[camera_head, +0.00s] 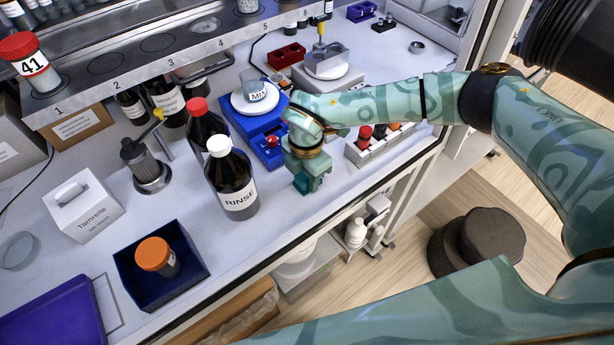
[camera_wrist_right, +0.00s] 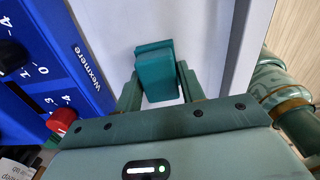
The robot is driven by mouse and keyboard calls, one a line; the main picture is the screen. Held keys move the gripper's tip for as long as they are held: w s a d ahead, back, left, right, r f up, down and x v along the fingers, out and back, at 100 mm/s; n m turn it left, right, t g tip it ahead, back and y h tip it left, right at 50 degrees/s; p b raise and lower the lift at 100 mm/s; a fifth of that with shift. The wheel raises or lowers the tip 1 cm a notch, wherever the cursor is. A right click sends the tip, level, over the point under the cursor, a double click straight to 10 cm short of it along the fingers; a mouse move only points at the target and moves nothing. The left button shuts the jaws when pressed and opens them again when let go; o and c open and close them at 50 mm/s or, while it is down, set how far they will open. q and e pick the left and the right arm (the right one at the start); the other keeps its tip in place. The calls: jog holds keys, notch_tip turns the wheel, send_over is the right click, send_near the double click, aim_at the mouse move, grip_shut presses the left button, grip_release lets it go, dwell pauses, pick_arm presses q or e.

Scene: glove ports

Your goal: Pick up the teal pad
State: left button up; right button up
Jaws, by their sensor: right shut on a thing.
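The teal pad (camera_wrist_right: 157,75) is a small block that shows in the right wrist view between the two fingers of my right gripper (camera_wrist_right: 158,92). The gripper is shut on it, with the pale bench top behind. In the head view my right gripper (camera_head: 308,180) points down near the bench's front edge, just right of the blue stirrer. The pad is hard to tell from the gripper's own teal there. I cannot judge the gap between pad and bench. My left gripper is not in view.
The blue stirrer (camera_head: 258,143) carries a beaker marked MIX (camera_head: 260,97). A dark RINSE bottle (camera_head: 233,183) stands left of the gripper. A rack of small vials (camera_head: 378,142) is to its right. A navy tray (camera_head: 190,258) holds an orange-capped jar (camera_head: 158,257).

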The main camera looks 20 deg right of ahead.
jog(key=shift+r, duration=0.1)
jog(key=shift+r, duration=0.25)
notch_tip(320, 180, up, 2)
jog(key=shift+r, duration=0.2)
jog(key=s+a+r, duration=0.1)
jog(key=s+r, duration=0.9)
jog(key=s, duration=0.4)
jog(key=shift+a, duration=0.35)
